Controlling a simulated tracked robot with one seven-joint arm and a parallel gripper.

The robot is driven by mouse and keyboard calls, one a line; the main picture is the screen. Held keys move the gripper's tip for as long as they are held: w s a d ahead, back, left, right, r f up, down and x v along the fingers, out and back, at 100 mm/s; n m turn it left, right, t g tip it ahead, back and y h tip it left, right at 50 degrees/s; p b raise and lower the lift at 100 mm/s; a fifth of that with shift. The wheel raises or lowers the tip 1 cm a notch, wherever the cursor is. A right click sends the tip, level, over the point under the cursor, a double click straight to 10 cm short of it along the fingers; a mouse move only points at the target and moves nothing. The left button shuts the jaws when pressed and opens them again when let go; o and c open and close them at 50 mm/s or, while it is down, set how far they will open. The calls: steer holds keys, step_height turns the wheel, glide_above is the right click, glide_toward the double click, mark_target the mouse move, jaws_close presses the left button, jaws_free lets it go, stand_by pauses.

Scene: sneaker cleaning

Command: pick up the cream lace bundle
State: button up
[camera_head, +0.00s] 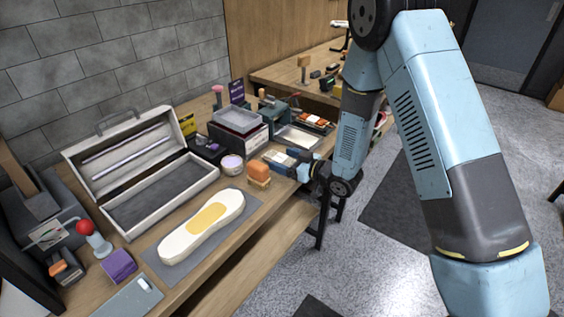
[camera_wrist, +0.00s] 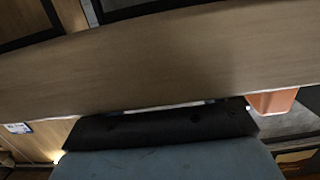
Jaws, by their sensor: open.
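I cannot pick out the cream lace bundle for certain in either view. My gripper (camera_head: 306,170) is at the right edge of the workbench in the head view, low beside a small tray of packets (camera_head: 279,161). It is open; its fingers are small there and partly hidden by the wrist. Nothing shows held in it. The wrist view shows mostly a plain wooden surface close up, with an orange object (camera_wrist: 273,101) at the right.
A cream shoe form with a yellow patch (camera_head: 207,219) lies on a grey mat. An open grey toolbox (camera_head: 165,200) stands behind it. An orange-topped brush (camera_head: 258,172), a round lidded tub (camera_head: 232,164) and a clear bin (camera_head: 239,119) crowd the bench.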

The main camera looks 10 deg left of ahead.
steer(key=c, duration=1.1)
steer(key=shift+o, duration=0.2)
